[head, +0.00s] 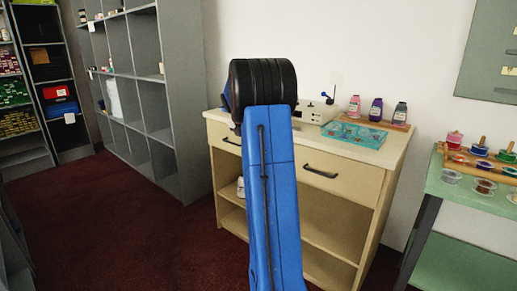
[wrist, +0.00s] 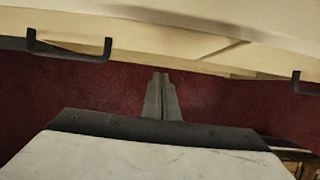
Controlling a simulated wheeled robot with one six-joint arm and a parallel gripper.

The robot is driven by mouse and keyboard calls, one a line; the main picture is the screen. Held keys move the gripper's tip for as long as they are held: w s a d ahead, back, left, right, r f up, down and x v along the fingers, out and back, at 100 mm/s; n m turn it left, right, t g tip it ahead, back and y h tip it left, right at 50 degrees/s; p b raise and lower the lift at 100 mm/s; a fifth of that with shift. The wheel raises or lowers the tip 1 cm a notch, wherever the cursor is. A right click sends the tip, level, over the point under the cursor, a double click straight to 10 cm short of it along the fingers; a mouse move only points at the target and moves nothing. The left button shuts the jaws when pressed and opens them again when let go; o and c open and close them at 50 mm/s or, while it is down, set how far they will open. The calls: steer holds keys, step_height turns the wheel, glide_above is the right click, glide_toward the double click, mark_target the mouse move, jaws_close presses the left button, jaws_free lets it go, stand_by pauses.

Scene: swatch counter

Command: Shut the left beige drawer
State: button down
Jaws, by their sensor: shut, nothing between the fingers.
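The beige cabinet (head: 345,210) has two drawers side by side under a pale top. The left beige drawer (head: 219,132) has a dark bar handle (head: 231,141); my blue arm hides its right part. I cannot tell how far its front stands out. In the wrist view a dark handle (wrist: 68,45) at upper left appears to be the left drawer's. My gripper (wrist: 160,76) is shut and empty, with its fingertips over red carpet, just short of the beige front and right of that handle. In the head view my arm hides the gripper.
The right drawer (head: 345,178) has its own handle (head: 320,172). Bottles (head: 376,110) and a teal patterned sheet (head: 352,135) lie on the top. A green table (head: 470,195) stands at right, grey shelves (head: 180,95) at left. Red carpet (head: 110,225) is clear at left.

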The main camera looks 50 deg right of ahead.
steer(key=v, duration=0.9)
steer(key=shift+w+a+r, duration=0.15)
steer(key=shift+a, duration=0.1)
steer(key=s+a+r+m+t+y, duration=0.1)
steer(key=s+a+m, duration=0.4)
steer(key=a, duration=0.9)
steer(key=s+a+r+m+t+y, duration=0.1)
steer(key=s+a+m+t, duration=0.15)
steer(key=s+a, duration=0.75)
steer(key=s+a+f+m, duration=0.3)
steer(key=s+a+f, duration=0.1)
steer(key=s+a, duration=0.2)
steer(key=s+a+f+m+y, duration=0.1)
steer(key=s+a+f+m, duration=0.3)
steer(key=a, duration=0.5)
steer(key=s+a+f+m+t+y, duration=0.1)
steer(key=s+a+f+m, duration=0.3)
steer(key=s+a, duration=0.3)
steer(key=shift+s+a+f, duration=0.15)
steer(key=shift+s+a, duration=0.1)
steer(key=shift+s, duration=0.25)
